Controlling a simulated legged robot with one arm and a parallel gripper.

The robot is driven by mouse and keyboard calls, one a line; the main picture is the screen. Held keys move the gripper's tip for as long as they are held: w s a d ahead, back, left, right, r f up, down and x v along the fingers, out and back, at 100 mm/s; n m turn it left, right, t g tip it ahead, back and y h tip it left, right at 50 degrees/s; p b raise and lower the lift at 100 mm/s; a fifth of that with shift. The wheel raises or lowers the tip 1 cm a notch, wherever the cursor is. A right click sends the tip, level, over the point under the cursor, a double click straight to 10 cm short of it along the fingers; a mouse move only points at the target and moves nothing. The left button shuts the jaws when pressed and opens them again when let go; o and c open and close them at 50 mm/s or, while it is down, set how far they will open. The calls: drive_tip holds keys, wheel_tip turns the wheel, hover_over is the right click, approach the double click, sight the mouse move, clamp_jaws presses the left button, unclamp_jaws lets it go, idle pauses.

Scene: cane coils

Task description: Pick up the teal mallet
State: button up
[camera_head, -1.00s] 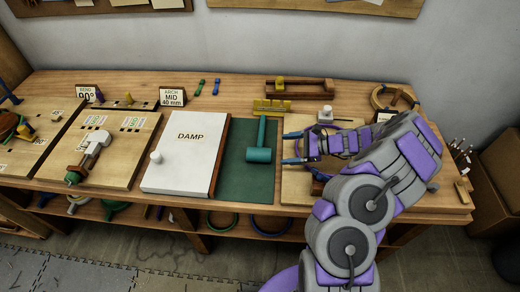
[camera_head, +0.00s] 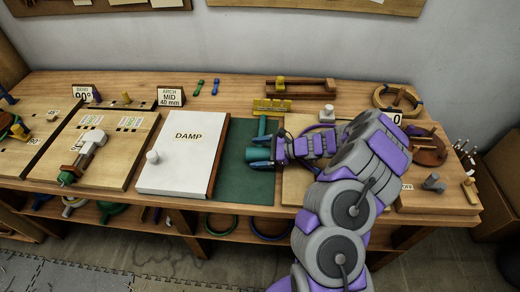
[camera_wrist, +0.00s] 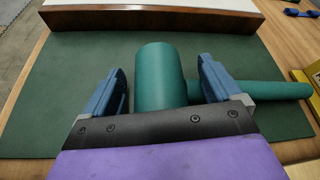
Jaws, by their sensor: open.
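The teal mallet lies on a dark green mat (camera_head: 236,180), its head (camera_head: 258,154) toward the front and its handle (camera_head: 262,127) pointing to the back of the bench. My gripper (camera_head: 263,152) is open at the mallet, reaching in from the right. In the wrist view the mallet head (camera_wrist: 160,75) sits between my two blue fingers, with a gap visible on the left side. The handle (camera_wrist: 255,90) runs off to the right past the right finger. I cannot tell whether the right finger touches the mallet.
The white DAMP box (camera_head: 183,165) stands just left of the mat. A yellow block (camera_head: 271,106) lies close behind the handle. A wooden board (camera_head: 296,185) is under my arm at right. Two small clips (camera_head: 215,87) lie at the back.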

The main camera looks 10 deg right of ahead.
drive_tip(key=shift+s+f, duration=0.1)
drive_tip(key=c, duration=1.4)
drive_tip(key=shift+o, duration=0.2)
